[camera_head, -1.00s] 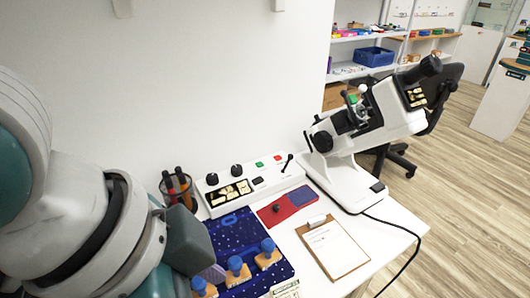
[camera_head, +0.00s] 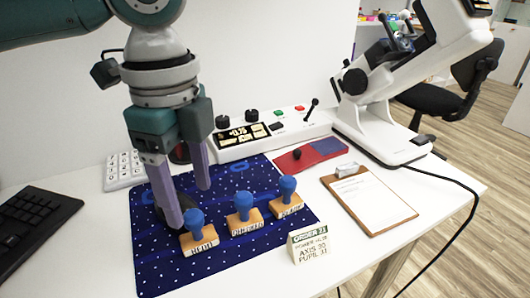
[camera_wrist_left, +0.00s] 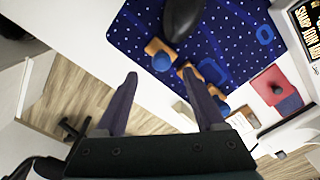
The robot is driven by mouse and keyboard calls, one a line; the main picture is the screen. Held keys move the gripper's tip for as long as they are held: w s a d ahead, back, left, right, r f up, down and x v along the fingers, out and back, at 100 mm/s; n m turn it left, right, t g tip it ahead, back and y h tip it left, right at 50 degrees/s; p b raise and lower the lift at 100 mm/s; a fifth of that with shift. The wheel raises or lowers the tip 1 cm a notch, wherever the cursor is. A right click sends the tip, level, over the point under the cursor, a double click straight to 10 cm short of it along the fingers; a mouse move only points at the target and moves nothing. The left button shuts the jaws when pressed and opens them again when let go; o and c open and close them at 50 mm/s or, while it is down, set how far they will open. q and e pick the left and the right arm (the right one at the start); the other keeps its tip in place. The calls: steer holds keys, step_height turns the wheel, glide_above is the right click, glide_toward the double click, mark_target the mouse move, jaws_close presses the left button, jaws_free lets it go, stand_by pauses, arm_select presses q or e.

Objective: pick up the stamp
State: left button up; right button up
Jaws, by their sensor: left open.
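Three stamps with blue knobs and wooden bases stand upright in a row on a dark blue dotted mat (camera_head: 160,270): a left one (camera_head: 199,238), a middle one (camera_head: 245,215) and a right one (camera_head: 287,198). Their front labels are hard to read. My left gripper (camera_head: 188,205) is open and empty, fingers pointing down, just behind and left of the left stamp. In the left wrist view, the open fingers (camera_wrist_left: 160,74) show with a stamp's blue knob (camera_wrist_left: 161,62) between their tips in the picture. My right gripper is not in view.
A black mouse (camera_wrist_left: 182,15) lies on the mat, mostly hidden by my fingers in the head view. A keyboard (camera_head: 33,225), calculator (camera_head: 122,170), control box (camera_head: 270,133), clipboard (camera_head: 371,200), small order sign (camera_head: 309,245) and white instrument (camera_head: 380,140) surround the mat.

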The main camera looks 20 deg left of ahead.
mark_target(192, 214)
arm_select(q)
steer(key=f, duration=0.2)
steer(key=f+b, duration=0.1)
steer(key=f, duration=0.3)
steer(key=shift+w+a+b, duration=0.1)
steer(key=shift+a+b, duration=0.15)
steer(key=shift+b, duration=0.15)
steer(key=shift+c, duration=0.3)
steer(key=shift+r, duration=0.1)
jaws_close()
